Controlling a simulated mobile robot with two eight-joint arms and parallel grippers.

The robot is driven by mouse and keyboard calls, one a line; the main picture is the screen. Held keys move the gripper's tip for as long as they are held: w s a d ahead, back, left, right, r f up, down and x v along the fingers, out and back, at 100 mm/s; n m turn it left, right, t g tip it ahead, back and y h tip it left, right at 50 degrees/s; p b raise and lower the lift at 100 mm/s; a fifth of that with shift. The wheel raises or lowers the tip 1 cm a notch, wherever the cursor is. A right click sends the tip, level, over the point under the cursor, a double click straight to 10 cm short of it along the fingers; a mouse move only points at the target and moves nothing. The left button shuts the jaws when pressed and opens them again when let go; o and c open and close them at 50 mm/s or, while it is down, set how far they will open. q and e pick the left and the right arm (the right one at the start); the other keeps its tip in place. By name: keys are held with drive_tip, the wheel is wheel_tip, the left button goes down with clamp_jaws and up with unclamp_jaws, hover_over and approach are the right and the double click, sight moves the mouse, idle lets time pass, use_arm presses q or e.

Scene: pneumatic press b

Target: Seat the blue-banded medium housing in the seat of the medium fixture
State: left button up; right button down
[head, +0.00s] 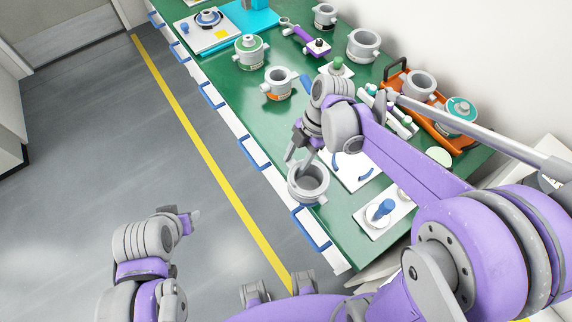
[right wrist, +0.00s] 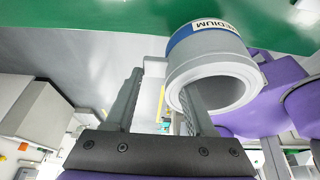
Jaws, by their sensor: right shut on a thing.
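The blue-banded medium housing (head: 309,190) is a grey ring-shaped part near the table's front edge. Its blue band and MEDIUM label show in the right wrist view (right wrist: 203,36). My right gripper (head: 301,160) is shut on its wall; in the right wrist view one finger (right wrist: 165,82) is inside the bore and the other outside. Whether the housing touches the table is unclear. A white plate with blue curved marks (head: 348,174) lies just right of it, and a white plate with a blue post (head: 383,210) lies farther right; which is the medium fixture is unclear. My left gripper (head: 190,217) is over the floor.
An orange-banded housing (head: 278,85), a green-banded housing (head: 250,50) and other grey housings (head: 363,45) stand farther back on the green table. An orange tray (head: 466,143) holds parts at the right. A cyan base (head: 255,18) is at the far end. Blue-handled drawers line the front edge.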

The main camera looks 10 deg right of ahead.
drive_tip(key=shift+w+d+f+b, duration=0.15)
drive_tip(key=shift+w+d, duration=1)
drive_tip(key=shift+d, duration=1.6)
drive_tip(key=shift+w+d+f+b, duration=0.15)
drive_tip(key=shift+w+d, duration=0.95)
drive_tip(key=shift+d, duration=1.65)
drive_tip(key=shift+w+d+f+b, duration=0.15)
drive_tip(key=shift+w+d, duration=1)
drive_tip(key=shift+d, duration=1.6)
drive_tip(key=shift+f+b, duration=0.7)
drive_tip(key=shift+f, duration=0.5)
drive_tip(key=shift+c, duration=0.9)
unclamp_jaws()
drive_tip(key=v, duration=1.1)
drive_tip(key=shift+p, duration=0.35)
drive_tip(key=shift+f, duration=0.1)
